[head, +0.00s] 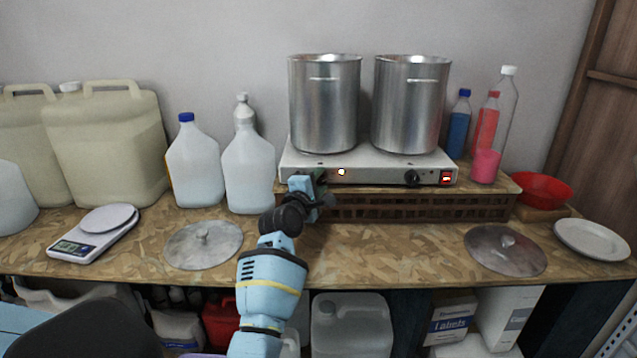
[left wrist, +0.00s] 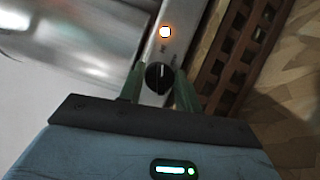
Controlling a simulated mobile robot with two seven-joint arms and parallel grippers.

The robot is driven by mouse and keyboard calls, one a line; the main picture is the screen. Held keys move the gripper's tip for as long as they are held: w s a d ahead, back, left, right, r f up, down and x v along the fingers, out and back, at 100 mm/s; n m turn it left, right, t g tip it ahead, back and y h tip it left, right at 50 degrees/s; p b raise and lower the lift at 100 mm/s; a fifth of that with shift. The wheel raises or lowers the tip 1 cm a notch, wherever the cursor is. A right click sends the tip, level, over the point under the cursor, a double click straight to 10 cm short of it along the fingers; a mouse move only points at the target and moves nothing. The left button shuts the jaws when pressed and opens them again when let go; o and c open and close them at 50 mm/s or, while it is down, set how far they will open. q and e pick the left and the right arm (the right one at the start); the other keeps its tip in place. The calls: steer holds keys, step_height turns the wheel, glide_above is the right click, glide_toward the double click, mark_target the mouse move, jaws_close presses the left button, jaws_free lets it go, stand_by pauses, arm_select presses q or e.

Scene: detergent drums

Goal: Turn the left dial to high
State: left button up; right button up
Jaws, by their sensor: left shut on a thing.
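The silver double hot plate (head: 370,170) stands on a slatted wooden riser and carries two steel pots. Its left dial (left wrist: 158,77) is a black knob with a white pointer line in the left wrist view. My left gripper (head: 318,182) is at the left end of the panel in the head view and covers this dial there. Its green fingers (left wrist: 160,90) sit on both sides of the dial and are shut on it. An orange-white indicator light (head: 341,172) glows beside it. The right dial (head: 412,178) is black and free. My right gripper is not in view.
Left and right pots (head: 325,105) (head: 412,105) stand on the plates. A red lit switch (head: 446,177) is at the panel's right end. White jugs (head: 249,165) stand close left of my gripper. A steel lid (head: 204,245) lies front left. The counter's front middle is clear.

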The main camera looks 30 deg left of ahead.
arm_select(q)
steer(key=shift+r, duration=0.1)
stand_by(0.3)
steer(key=o, duration=1)
steer(key=shift+c, duration=0.2)
steer(key=shift+s, duration=0.1)
steer(key=shift+s+d+f, duration=0.1)
steer(key=shift+s+f, duration=0.1)
steer(key=shift+s, duration=0.45)
steer(key=s, duration=0.6)
steer(key=shift+d, duration=0.45)
steer(key=shift+s, duration=0.1)
